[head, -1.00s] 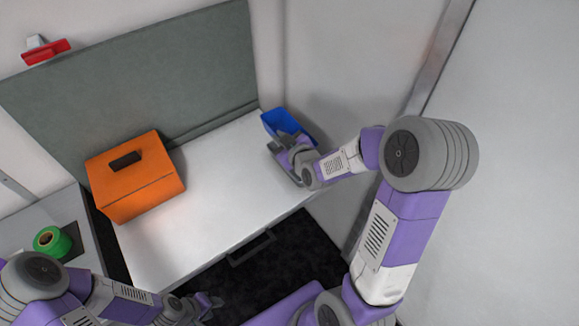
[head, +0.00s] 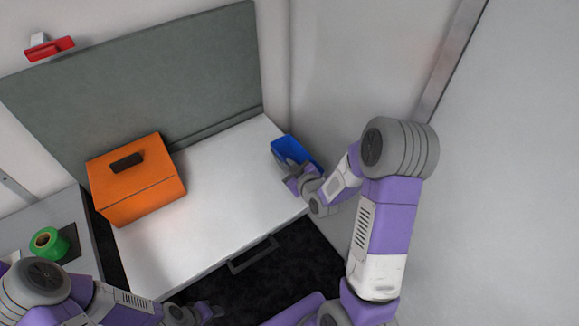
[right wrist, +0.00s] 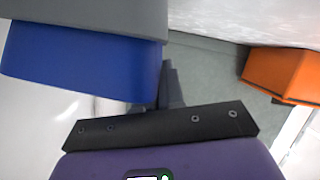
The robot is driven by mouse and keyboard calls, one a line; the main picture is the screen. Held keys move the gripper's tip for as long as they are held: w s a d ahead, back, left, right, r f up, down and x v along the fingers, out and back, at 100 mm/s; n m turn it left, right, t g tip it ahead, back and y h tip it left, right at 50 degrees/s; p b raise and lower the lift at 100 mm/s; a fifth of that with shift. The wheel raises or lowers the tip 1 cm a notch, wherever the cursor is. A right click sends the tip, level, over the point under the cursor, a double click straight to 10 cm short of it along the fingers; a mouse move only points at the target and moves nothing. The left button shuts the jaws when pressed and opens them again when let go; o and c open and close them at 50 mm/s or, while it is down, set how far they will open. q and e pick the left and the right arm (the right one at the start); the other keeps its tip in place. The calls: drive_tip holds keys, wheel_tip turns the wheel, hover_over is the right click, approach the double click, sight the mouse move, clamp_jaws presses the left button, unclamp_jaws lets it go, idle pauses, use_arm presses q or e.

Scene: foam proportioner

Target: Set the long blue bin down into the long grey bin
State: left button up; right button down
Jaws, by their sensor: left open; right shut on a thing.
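The long blue bin (head: 287,146) is at the right end of the white worktop in the head view. In the right wrist view the blue bin (right wrist: 80,62) fills the upper left beside the dark fingers (right wrist: 168,88). A grey, thick-edged surface (right wrist: 80,12) borders the blue there and covers part of it. It may be the long grey bin, but I cannot tell how deep the blue bin sits in it. My left gripper (head: 212,310) is open and empty at the lower edge of the head view.
An orange box (head: 138,182) with a dark handle stands on the left of the white worktop (head: 220,190). Its middle is clear. A grey panel (head: 150,80) rises behind, and a pale wall stands close on the right. A green tape roll (head: 46,242) lies at far left.

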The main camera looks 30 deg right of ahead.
drive_tip(key=c, duration=1.2)
unclamp_jaws()
drive_tip(key=shift+c, duration=0.2)
drive_tip(key=shift+s+r, duration=0.1)
drive_tip(key=shift+s, duration=0.1)
drive_tip(key=p+v, duration=1.1)
drive_tip(key=p, duration=0.5)
drive_tip(key=shift+s, duration=0.3)
